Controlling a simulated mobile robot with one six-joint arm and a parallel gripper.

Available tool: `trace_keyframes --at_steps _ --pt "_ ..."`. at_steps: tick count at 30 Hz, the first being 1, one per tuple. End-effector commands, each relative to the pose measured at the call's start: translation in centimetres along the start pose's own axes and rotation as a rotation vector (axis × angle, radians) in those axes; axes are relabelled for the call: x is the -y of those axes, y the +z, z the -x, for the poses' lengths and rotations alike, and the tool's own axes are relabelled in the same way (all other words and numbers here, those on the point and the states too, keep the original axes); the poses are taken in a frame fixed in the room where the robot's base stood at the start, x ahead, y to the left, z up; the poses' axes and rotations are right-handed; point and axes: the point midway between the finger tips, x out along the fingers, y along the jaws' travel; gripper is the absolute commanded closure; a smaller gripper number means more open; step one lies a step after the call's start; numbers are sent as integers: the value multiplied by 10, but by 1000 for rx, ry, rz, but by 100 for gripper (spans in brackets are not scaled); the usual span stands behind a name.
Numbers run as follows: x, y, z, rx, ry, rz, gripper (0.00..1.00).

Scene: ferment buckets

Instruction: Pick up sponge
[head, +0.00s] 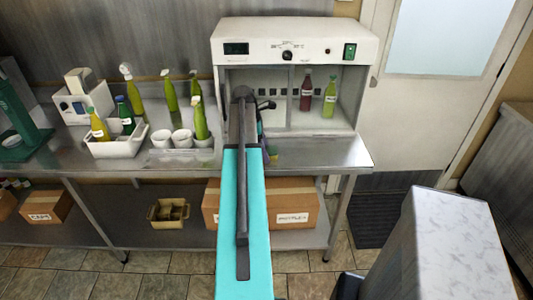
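My teal and dark grey arm reaches forward to the steel table in front of the white cabinet.
The white cabinet (370,50) holds a red bottle (306,92) and a green bottle (330,97). A white bin (117,148) with bottles, several spray bottles and white cups (182,140) stand left. The table's front right is clear. Boxes (292,205) lie on the lower shelf.

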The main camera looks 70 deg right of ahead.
Motion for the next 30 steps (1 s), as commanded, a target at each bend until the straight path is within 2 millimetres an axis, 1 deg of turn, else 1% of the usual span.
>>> trace_keyframes --at_steps 2,6,8,9,10,23,30 --pt "0 0 0 0 0 0 34" --pt "0 0 0 0 0 1 58" --pt "0 0 0 0 0 1 68" --pt "0 0 0 0 0 1 75" --pt "0 0 0 0 0 1 78" --pt "0 0 2 0 1 1 78" --pt "-1 2 11 0 2 2 78"
